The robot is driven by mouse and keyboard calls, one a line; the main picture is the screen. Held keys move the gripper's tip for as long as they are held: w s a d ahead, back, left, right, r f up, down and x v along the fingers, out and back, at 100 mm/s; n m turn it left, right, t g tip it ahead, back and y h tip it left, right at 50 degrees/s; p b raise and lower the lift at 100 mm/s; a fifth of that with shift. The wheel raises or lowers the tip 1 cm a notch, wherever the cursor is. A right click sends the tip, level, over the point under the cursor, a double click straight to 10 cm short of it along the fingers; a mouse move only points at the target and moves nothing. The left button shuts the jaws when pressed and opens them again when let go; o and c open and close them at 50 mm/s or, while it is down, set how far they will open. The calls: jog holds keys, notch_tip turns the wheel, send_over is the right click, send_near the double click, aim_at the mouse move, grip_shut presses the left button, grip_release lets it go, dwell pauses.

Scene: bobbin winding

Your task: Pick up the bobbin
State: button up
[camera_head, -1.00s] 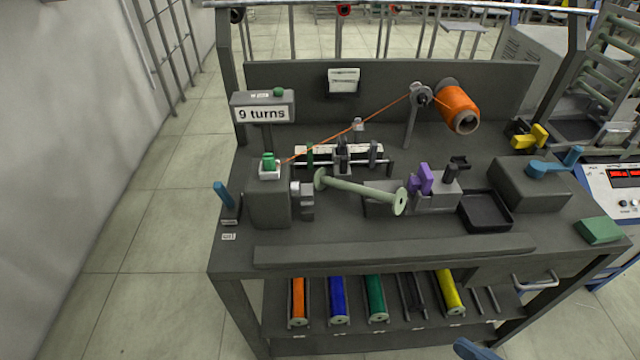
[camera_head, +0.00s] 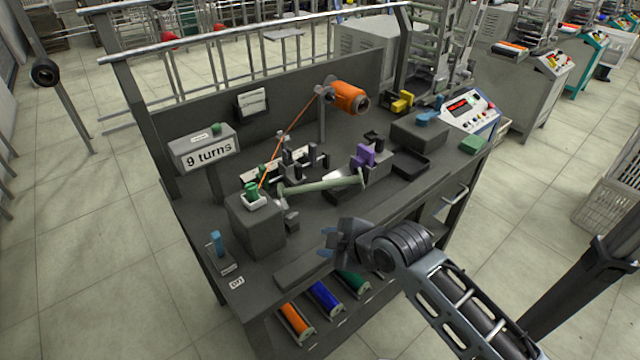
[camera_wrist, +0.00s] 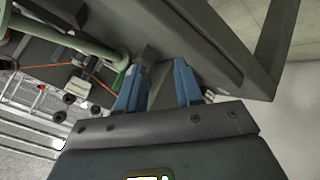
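The pale green bobbin (camera_head: 325,185) lies across the winding bench, between the grey block with the green button (camera_head: 252,190) and the holder with the purple clamp (camera_head: 366,154). An orange thread runs from the orange spool (camera_head: 349,97) down to the green button's block. My gripper (camera_head: 325,243) is over the front edge of the bench, below and apart from the bobbin. In the wrist view its two blue fingers (camera_wrist: 158,68) are spread with nothing held between them. A pale green rod, probably the bobbin, shows at that view's upper left (camera_wrist: 68,38).
Orange (camera_head: 295,320), blue (camera_head: 325,298) and green (camera_head: 352,283) wound bobbins lie on the shelf below my gripper. A blue lever (camera_head: 216,243) stands at the bench's left. A black tray (camera_head: 411,164) sits right of the purple clamp. A long bar runs along the front edge.

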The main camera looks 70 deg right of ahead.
jog(key=shift+n+g, duration=0.6)
jog(key=shift+g, duration=0.1)
jog(key=d, duration=0.3)
jog(key=w+d+r, duration=0.1)
jog(key=d, duration=0.2)
jog(key=w+d+r, duration=0.1)
jog(key=d, duration=0.2)
jog(key=shift+d, duration=0.15)
jog(key=n+y, duration=0.2)
send_near(330, 182)
jog(key=a+x, duration=0.1)
jog(key=x, duration=0.2)
jog(key=shift+d+p+x, duration=0.15)
jog(key=shift+p+x, duration=0.15)
jog(key=shift+x, duration=1)
jog(key=shift+d+p+x, duration=0.15)
jog(key=shift+p+x, duration=0.1)
jog(key=shift+x, duration=1)
jog(key=shift+d+p+x, duration=0.2)
jog(key=shift+p+x, duration=0.1)
jog(key=shift+x, duration=1)
jog(key=shift+s+r, duration=0.1)
jog(key=shift+c, duration=0.3)
grip_shut()
